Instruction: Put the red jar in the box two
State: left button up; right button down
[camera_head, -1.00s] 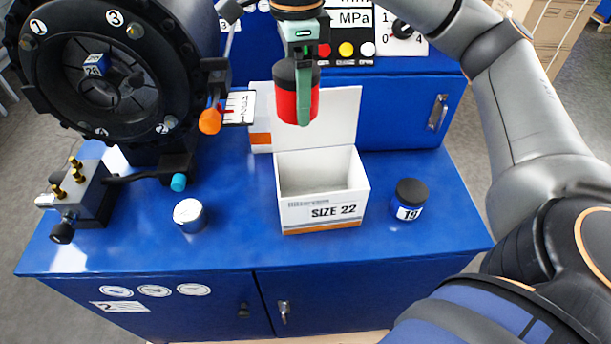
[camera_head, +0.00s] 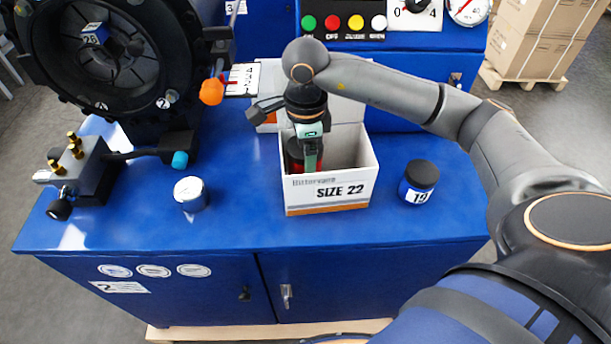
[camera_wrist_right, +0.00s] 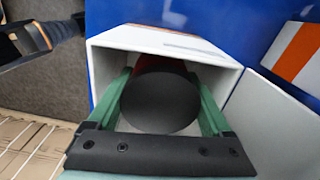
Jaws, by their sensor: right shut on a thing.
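The red jar (camera_head: 296,164) with a black lid is partly inside the white open box (camera_head: 331,197) marked SIZE 22. My right gripper (camera_head: 309,160) points down into the left side of the box opening, shut on the jar. In the right wrist view the jar's dark lid (camera_wrist_right: 160,104) sits between the two green fingers, with box walls around it. The jar's lower part is hidden by the front wall, so I cannot tell whether it touches the box floor. My left gripper is not in view.
A blue jar (camera_head: 418,182) labelled 19 stands right of the box. A valve block (camera_head: 78,172) and the large black crimper ring (camera_head: 105,50) are at the left. The blue cabinet top (camera_head: 245,225) is clear in front.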

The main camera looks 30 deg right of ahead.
jog(key=shift+f, duration=2.65)
jog(key=shift+f, duration=0.1)
jog(key=shift+f, duration=0.1)
jog(key=shift+c, duration=0.3)
grip_release()
notch_tip(320, 180, up, 12)
jog(key=shift+r+b, duration=0.2)
jog(key=shift+b, duration=0.2)
